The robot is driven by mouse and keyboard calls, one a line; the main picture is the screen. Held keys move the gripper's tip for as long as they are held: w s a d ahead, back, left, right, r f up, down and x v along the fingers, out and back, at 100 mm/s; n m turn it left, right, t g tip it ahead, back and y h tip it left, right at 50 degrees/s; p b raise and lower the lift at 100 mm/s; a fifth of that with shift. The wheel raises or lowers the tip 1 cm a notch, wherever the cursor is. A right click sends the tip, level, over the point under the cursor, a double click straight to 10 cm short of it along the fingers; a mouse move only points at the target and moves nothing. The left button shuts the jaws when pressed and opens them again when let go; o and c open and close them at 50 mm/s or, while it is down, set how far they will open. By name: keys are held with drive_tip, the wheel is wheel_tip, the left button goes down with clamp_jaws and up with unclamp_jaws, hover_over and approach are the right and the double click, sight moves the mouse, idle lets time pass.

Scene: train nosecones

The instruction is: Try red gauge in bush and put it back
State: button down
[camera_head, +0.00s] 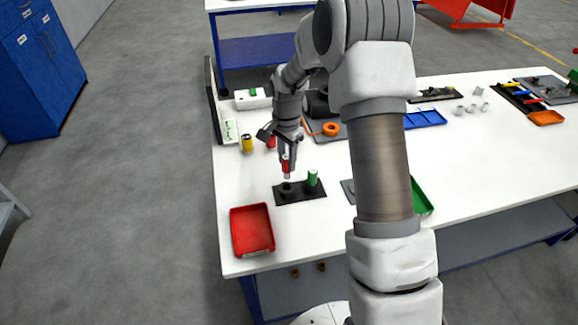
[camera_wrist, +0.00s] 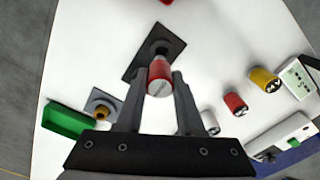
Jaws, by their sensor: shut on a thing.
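My gripper (camera_head: 286,156) is shut on the red gauge (camera_head: 286,165), which hangs upright with a pale lower end. Between my fingers (camera_wrist: 153,82) in the wrist view, the red gauge (camera_wrist: 160,72) shows its grey-white end. It is over the left, dark socket of the black holder (camera_head: 300,197); the holder also shows in the wrist view (camera_wrist: 139,67). A small gap seems to lie between gauge and socket.
A red tray (camera_head: 252,230) stands at the front left and a green tray (camera_head: 421,198) behind my arm. A yellow can (camera_head: 247,144) and a red can (camera_head: 271,142) stand behind my gripper. The tabletop right of my arm has clear room.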

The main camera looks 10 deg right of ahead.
sight(287, 176)
drive_tip(key=shift+w+f+m, duration=0.1)
drive_tip(key=shift+w+m, duration=0.15)
drive_tip(key=shift+m, duration=0.05)
drive_tip(key=shift+f+b, duration=2.5)
drive_tip(key=shift+f, duration=1.15)
drive_tip(key=shift+c, duration=2.3)
unclamp_jaws()
wheel_tip(287, 176, up, 17)
drive_tip(key=shift+f, duration=0.2)
drive_tip(key=shift+r, duration=0.45)
drive_tip(key=shift+s, duration=0.1)
